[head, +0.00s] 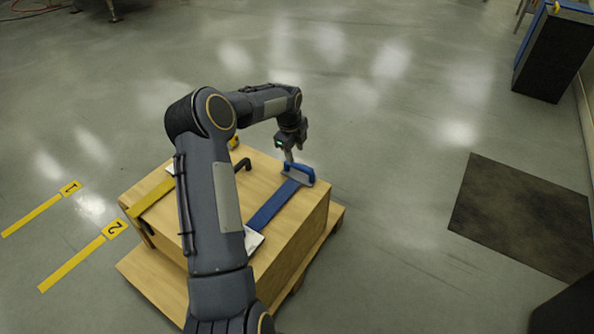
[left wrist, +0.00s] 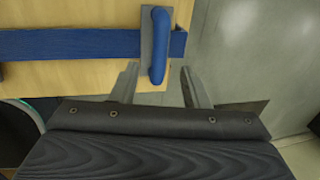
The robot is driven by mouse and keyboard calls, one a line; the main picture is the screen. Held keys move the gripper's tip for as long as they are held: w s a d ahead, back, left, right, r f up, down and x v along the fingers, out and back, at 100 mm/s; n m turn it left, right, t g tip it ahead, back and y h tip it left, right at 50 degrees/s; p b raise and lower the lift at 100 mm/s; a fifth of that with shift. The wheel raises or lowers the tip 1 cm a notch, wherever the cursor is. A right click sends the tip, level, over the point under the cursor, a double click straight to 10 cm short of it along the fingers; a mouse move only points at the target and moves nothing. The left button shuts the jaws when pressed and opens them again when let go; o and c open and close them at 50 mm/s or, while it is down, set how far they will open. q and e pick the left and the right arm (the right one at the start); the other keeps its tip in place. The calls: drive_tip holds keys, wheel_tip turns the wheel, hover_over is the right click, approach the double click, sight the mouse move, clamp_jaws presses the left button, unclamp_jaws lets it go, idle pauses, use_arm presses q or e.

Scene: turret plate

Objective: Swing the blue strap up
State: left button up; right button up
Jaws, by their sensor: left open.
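The blue strap (head: 268,208) lies flat across the top of a wooden crate (head: 290,228). A grey plate with a thick blue grip (head: 299,170) sits at its far end, near the crate's edge. In the left wrist view the strap (left wrist: 70,44) runs in from the left to the blue grip (left wrist: 159,46). My left gripper (head: 289,158) is at that far end, pointing down. In the left wrist view its two fingers (left wrist: 160,88) are apart, with the grip's lower end near the gap between them. I cannot tell whether they touch it. My right gripper is not in view.
A yellow strap (head: 151,196) and a black handle (head: 243,164) are on the crate, partly behind my left arm. The crate stands on a wooden base (head: 150,287). Yellow floor strips (head: 72,262) lie left, a dark mat (head: 525,215) right.

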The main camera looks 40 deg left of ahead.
sight(297, 165)
use_arm(q)
drive_tip(key=f+b, duration=0.1)
drive_tip(key=f, duration=0.2)
drive_tip(key=w+f+b, duration=0.1)
drive_tip(key=f, duration=0.2)
drive_tip(key=shift+w+f, duration=0.15)
drive_tip(key=shift+f, duration=0.1)
clamp_jaws()
